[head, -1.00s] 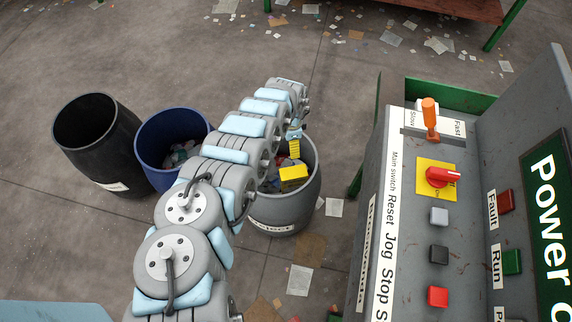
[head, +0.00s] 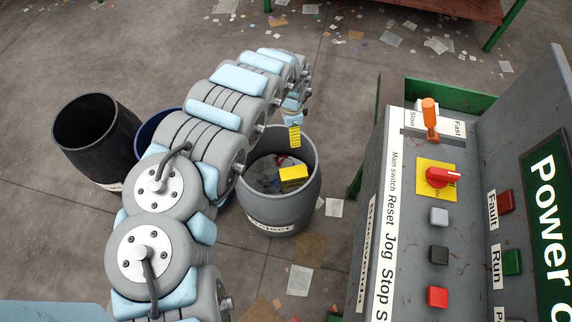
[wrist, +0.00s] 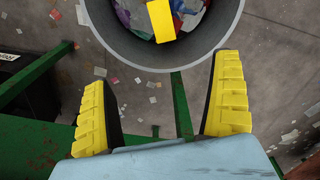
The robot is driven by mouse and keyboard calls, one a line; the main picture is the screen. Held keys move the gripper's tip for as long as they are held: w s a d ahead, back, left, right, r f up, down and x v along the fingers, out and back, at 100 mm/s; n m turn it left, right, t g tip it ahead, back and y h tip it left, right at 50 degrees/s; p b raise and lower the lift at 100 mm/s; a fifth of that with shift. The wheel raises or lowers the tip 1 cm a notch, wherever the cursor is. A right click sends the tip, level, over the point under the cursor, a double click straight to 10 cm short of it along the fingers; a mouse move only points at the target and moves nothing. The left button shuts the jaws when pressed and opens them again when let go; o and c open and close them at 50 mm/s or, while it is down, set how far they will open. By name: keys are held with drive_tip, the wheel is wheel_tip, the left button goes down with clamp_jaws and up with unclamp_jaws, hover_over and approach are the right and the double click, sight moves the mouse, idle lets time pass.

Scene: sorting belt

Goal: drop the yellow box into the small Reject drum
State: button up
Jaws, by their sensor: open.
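The yellow box (head: 293,177) lies inside the small grey Reject drum (head: 275,212), on top of the scraps in it. In the wrist view the yellow box (wrist: 162,20) shows within the drum (wrist: 135,58), beyond my fingers. My gripper (head: 294,136) is above the drum's mouth in the head view. In the wrist view my gripper (wrist: 164,105) has its two yellow ribbed fingers wide apart with nothing between them. The box is apart from the fingers.
A black drum (head: 95,135) and a blue drum (head: 148,140) stand to the left, the blue one partly hidden by my arm. A control panel (head: 410,200) fills the right side. Green framework (wrist: 60,100) shows in the wrist view. Papers litter the floor.

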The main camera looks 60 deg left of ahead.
drive_tip(key=shift+r, duration=1.7)
drive_tip(key=shift+w, duration=0.1)
